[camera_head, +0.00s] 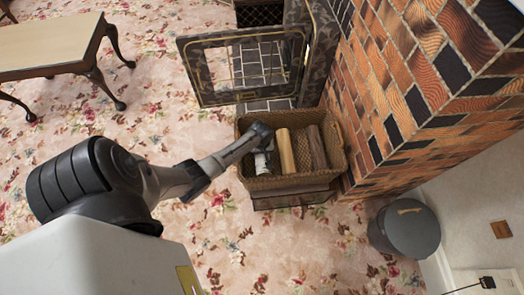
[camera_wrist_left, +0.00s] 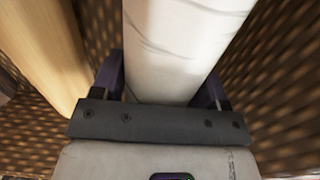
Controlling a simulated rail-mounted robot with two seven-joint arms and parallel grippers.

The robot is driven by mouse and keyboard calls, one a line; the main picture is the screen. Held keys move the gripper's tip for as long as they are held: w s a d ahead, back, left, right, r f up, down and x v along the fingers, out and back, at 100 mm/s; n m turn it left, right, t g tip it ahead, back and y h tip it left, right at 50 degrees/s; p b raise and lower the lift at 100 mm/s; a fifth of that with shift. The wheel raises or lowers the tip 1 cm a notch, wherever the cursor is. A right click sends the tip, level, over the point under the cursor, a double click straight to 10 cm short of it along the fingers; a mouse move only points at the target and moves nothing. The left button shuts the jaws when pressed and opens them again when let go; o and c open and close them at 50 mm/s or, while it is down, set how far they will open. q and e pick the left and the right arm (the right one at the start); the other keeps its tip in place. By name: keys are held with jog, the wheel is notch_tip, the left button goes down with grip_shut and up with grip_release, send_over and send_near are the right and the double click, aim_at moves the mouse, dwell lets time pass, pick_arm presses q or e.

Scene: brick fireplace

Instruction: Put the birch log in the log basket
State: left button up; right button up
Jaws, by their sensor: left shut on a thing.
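The log basket (camera_head: 290,182) is a brown woven rectangular basket beside the brick fireplace. The white birch log (camera_head: 262,163) is inside it at the left end, partly hidden by my left gripper (camera_head: 262,141). In the left wrist view, the birch log (camera_wrist_left: 182,45) runs between the two fingers of my left gripper (camera_wrist_left: 162,85), which is shut on it. Woven basket wall (camera_wrist_left: 285,95) shows to the right of the log there. I cannot tell whether the log touches the basket floor. My right gripper is not in view.
A tan log (camera_head: 287,151) and a dark brown log (camera_head: 317,147) lie in the basket to the right. An open framed glass door (camera_head: 245,66) stands behind it. The brick wall (camera_head: 415,85) is close on the right. A grey lidded bin (camera_head: 408,232) stands at lower right.

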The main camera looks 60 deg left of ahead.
pick_arm(q)
notch_tip(320, 180, down, 3)
jog(key=shift+r+b, duration=0.15)
jog(key=shift+b, duration=0.6)
jog(key=o, duration=1.2)
jog(key=shift+c, duration=0.2)
